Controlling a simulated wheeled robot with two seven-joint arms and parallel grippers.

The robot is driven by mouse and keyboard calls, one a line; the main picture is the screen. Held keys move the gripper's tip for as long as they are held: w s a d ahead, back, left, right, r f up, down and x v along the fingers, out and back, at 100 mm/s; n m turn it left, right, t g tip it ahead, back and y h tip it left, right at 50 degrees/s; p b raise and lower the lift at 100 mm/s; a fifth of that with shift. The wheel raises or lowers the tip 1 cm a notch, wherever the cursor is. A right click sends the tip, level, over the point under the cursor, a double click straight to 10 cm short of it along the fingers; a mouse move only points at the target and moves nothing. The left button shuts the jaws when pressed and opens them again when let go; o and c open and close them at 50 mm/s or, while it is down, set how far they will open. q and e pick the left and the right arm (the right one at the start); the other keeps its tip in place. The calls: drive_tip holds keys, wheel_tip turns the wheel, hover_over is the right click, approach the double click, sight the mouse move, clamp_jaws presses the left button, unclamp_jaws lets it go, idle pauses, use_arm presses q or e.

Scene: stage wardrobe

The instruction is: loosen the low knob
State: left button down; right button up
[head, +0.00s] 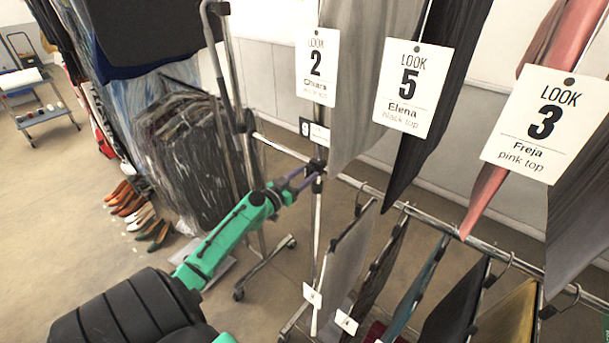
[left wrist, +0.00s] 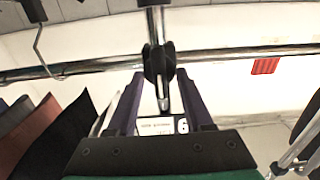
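The low knob is a black, ridged piece where a rack's upright meets its horizontal rail. It shows in the left wrist view (left wrist: 158,62) and, small and partly covered, in the head view (head: 317,165). My left gripper (head: 311,176) reaches it from the left. In the left wrist view its two purple fingers (left wrist: 160,78) stand apart, one on each side of the knob. Slim gaps seem to show between fingertips and knob, so the gripper looks open; contact is hard to judge. My right gripper is in neither view.
The chrome rail (head: 379,192) runs right, with hanging garments below. Cards for look 2 (head: 317,66), look 5 (head: 411,87) and look 3 (head: 546,122) hang above. A numbered plate (left wrist: 163,126) sits below the knob. Shoes (head: 154,230) lie on the floor at left.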

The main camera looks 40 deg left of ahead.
use_arm(q)
drive_tip(key=shift+n, duration=0.3)
drive_tip(key=n+b, duration=0.1)
drive_tip(key=n, duration=0.3)
drive_tip(key=shift+a+f+b, duration=0.1)
drive_tip(key=shift+a+b, duration=0.05)
drive_tip(key=shift+b, duration=0.15)
drive_tip(key=shift+a+f+n+b, duration=0.15)
drive_tip(key=shift+n+b, duration=0.1)
drive_tip(key=shift+n, duration=3.1)
drive_tip(key=shift+a+f+n+b, duration=0.1)
drive_tip(key=shift+n+b, duration=0.15)
drive_tip(key=shift+n, duration=3.1)
drive_tip(key=shift+c, duration=1.5)
unclamp_jaws()
